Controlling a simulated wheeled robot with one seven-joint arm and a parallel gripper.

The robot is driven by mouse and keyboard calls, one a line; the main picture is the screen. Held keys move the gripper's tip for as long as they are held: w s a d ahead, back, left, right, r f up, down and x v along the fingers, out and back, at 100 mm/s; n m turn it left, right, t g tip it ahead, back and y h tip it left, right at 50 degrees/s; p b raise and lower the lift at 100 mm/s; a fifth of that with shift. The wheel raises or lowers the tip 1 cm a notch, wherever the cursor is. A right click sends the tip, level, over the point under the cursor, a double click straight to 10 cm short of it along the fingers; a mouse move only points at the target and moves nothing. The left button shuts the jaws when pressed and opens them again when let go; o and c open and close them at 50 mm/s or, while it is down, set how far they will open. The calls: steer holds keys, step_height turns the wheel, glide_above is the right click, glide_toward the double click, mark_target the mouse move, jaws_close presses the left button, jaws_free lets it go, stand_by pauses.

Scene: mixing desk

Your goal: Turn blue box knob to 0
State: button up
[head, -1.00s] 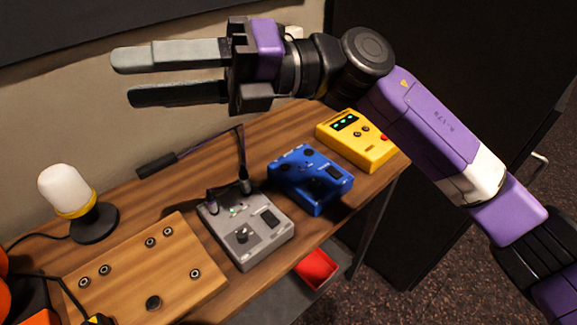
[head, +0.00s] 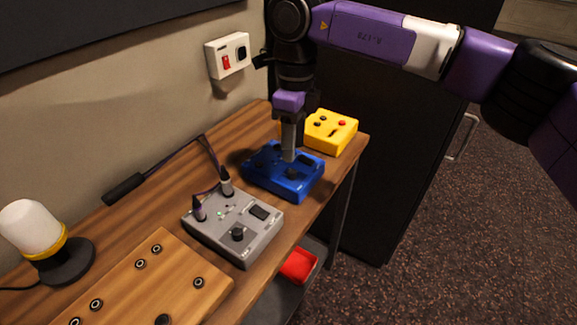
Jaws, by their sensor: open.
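The blue box (head: 262,182) sits on the wooden desk between the grey box and the yellow box. A dark knob (head: 292,174) shows on its top face, and other dark controls are partly hidden by my gripper. The knob's setting is too small to read. My gripper (head: 289,157) points down over the blue box, its tips at or just above the top face beside the knob. One finger hides the other from this side. I cannot tell whether it touches the box.
The grey box (head: 250,222) with plugged cables stands in front on the left. The yellow box (head: 332,132) is close behind on the right. A lamp (head: 38,235) and a wooden board (head: 150,280) are at the left.

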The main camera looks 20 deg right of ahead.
mark_target(292, 171)
steer(key=shift+s+a+f, duration=0.1)
steer(key=shift+a+f, duration=0.05)
steer(key=shift+f, duration=3.05)
jaws_close()
